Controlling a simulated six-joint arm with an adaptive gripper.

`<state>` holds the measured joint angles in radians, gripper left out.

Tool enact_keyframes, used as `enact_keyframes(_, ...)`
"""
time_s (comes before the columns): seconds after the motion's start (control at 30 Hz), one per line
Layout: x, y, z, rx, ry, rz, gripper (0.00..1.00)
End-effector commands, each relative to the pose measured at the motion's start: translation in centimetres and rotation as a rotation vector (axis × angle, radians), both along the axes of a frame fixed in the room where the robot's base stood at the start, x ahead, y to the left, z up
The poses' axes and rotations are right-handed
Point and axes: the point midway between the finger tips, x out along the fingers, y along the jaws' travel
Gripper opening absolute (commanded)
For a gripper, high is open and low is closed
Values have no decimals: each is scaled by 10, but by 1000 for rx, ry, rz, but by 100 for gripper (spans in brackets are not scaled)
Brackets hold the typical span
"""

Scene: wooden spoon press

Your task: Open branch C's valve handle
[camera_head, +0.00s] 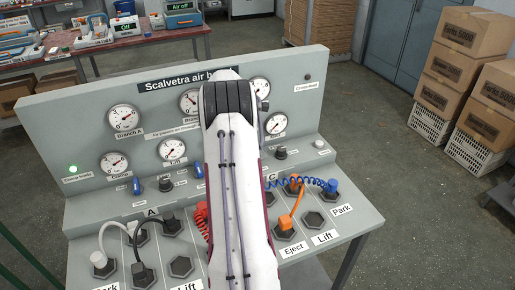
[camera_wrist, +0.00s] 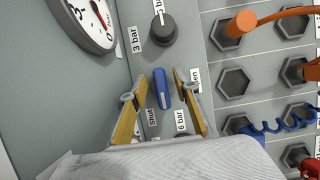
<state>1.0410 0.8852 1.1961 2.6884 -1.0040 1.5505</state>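A blue valve handle (camera_wrist: 162,88) shows in the middle of the wrist view. Small labels for shut and open stand on either side of it. My gripper (camera_wrist: 160,78) is open, with one yellowish finger on each side of the handle and a visible gap to both. The branch letter of this handle is not readable in the wrist view. In the head view my white arm covers this part of the air bench (camera_head: 60,125), and my gripper is hidden. A letter C label (camera_head: 272,176) shows just right of the arm.
A black knob (camera_wrist: 162,30) and a gauge (camera_wrist: 92,18) lie near the handle. Hexagonal sockets, an orange plug (camera_wrist: 240,24) and a blue coiled hose (camera_wrist: 262,130) are to the right. Two other blue handles (camera_head: 137,186) (camera_head: 197,170) show left of my arm.

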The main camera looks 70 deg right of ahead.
Motion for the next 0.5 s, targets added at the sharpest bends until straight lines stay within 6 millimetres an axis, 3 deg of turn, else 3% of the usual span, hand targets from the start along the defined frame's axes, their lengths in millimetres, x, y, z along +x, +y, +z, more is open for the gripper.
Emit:
enact_keyframes(0.13, 0, 0, 0, 0, 0, 0, 28)
enact_keyframes(0.23, 0, 0, 0, 0, 0, 0, 2)
enact_keyframes(0.5, 0, 0, 0, 0, 0, 3, 0)
